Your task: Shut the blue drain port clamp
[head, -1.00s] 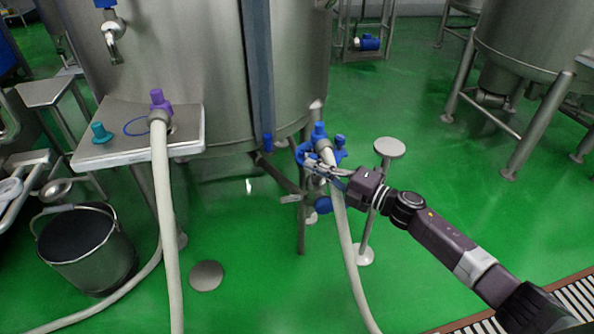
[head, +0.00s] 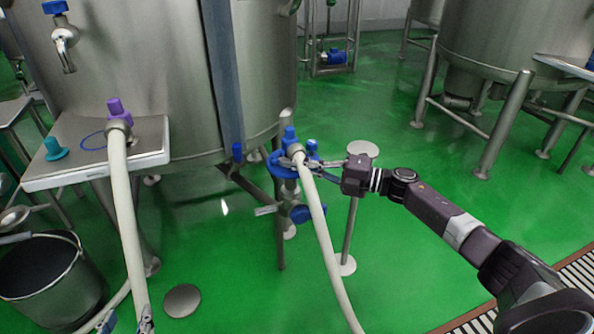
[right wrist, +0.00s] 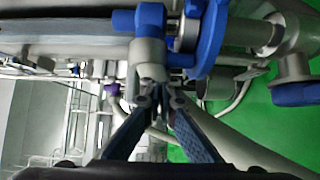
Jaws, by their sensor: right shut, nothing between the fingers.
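The blue drain port clamp (head: 275,163) sits at the foot of the tank, by the end of a pale hose (head: 318,225). In the right wrist view the blue ring (right wrist: 207,45) stands upright just beyond my fingers, beside a grey fitting. I cannot tell if the clamp is fully closed. My right gripper (head: 300,162) is shut and empty, its fingertips at the hose end by the clamp; it also shows in the right wrist view (right wrist: 160,100). My left gripper (head: 127,320) enters at the lower left edge, fingertips apart near another hose, partly cut off.
A blue-handled valve (head: 301,214) hangs below the clamp. A round-topped stand (head: 362,149) is just right of it. A steel shelf (head: 150,145) with a purple-capped hose (head: 123,200) and a bucket (head: 75,262) stand left. Green floor is free in the middle.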

